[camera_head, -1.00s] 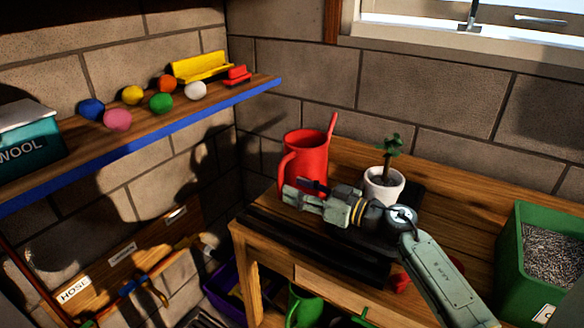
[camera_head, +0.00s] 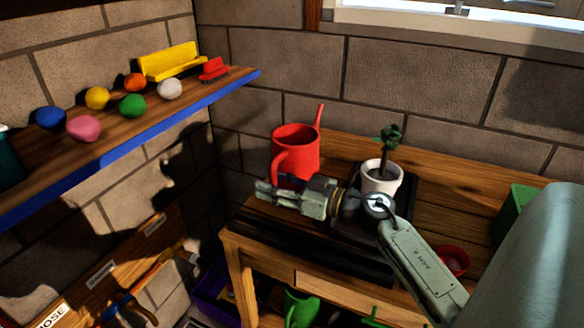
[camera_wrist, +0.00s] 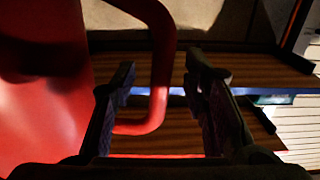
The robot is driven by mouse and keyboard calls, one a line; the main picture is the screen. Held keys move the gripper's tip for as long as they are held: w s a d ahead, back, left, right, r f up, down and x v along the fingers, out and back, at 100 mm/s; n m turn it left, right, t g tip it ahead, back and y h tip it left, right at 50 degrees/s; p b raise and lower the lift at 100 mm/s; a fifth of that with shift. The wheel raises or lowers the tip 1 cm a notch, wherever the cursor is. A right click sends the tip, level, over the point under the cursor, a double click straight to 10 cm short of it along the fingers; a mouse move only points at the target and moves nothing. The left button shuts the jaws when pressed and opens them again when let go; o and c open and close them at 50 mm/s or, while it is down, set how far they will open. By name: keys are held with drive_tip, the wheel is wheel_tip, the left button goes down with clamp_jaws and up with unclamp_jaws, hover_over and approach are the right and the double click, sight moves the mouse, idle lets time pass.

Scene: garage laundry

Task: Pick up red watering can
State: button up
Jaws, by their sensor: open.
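The red watering can (camera_head: 298,150) stands upright on the wooden workbench (camera_head: 450,200), near its left back corner by the wall. Its spout points up and its handle loops on the left side. My gripper (camera_head: 262,193) is in front of the can, low by the handle, with its fingers pointing left. In the wrist view my gripper (camera_wrist: 160,85) is open, and the can's handle (camera_wrist: 161,70) shows between the two fingers. The red can body (camera_wrist: 45,110) fills the left of that view. I cannot tell whether the fingers touch the handle.
A white potted plant (camera_head: 382,177) stands on a dark tray right of the can, close behind my arm. A red pot (camera_head: 453,260) and green container (camera_head: 512,214) are farther right. A blue-edged shelf (camera_head: 150,118) with coloured balls is at left.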

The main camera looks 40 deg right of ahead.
drive_tip(key=shift+c, duration=0.2)
clamp_jaws()
